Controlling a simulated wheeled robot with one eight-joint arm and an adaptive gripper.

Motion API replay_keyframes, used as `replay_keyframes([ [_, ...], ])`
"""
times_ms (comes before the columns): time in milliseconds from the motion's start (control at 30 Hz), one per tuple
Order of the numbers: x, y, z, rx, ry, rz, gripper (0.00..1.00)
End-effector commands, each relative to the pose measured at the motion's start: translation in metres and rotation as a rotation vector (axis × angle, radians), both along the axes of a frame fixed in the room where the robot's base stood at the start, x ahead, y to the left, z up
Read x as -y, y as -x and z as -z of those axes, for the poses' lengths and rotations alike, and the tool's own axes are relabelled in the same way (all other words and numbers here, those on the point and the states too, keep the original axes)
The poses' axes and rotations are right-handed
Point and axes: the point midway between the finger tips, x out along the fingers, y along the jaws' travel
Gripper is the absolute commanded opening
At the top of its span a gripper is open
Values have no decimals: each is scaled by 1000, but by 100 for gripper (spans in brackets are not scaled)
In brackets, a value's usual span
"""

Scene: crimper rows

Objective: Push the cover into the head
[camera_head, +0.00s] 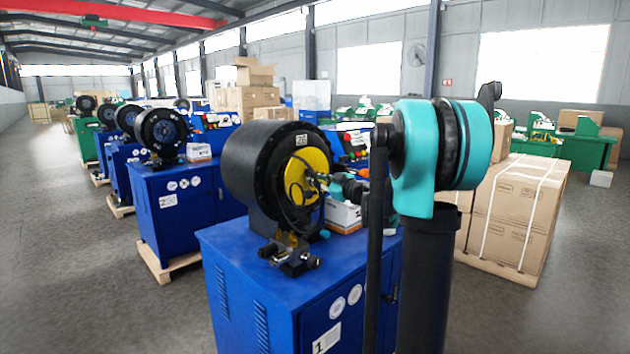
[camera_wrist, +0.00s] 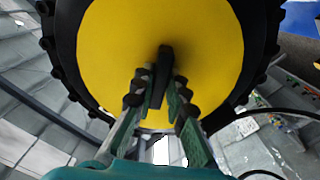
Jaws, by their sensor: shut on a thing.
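The black round head (camera_head: 248,160) of the nearest machine sits on a blue cabinet and faces right. The yellow cover (camera_head: 296,172) is at its front opening, inside the dark rim. In the wrist view the cover (camera_wrist: 120,50) fills the middle, with the head's bolted black ring (camera_wrist: 62,70) around it. I cannot tell how deep the cover sits. My gripper (camera_wrist: 164,88) is shut on the cover's black handle (camera_wrist: 163,65), with one finger on each side. In the head view, my gripper at the cover is small and partly lost among dark parts.
The blue cabinet (camera_head: 240,262) stands below the head, with a small metal fitting (camera_head: 290,255) on its top front. A white box (camera_head: 343,214) lies behind my wrist. More blue machines (camera_head: 185,210) stand in a row to the left. Stacked cartons (camera_head: 510,210) stand at the right.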

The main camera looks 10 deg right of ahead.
Motion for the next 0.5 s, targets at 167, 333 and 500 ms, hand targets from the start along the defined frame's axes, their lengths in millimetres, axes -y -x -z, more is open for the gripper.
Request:
replay_keyframes([
  [167,-2,-3,0,0,0,0,0],
  [333,-4,-6,0,0,0,0,0],
  [500,-6,-9,0,0,0,0,0],
])
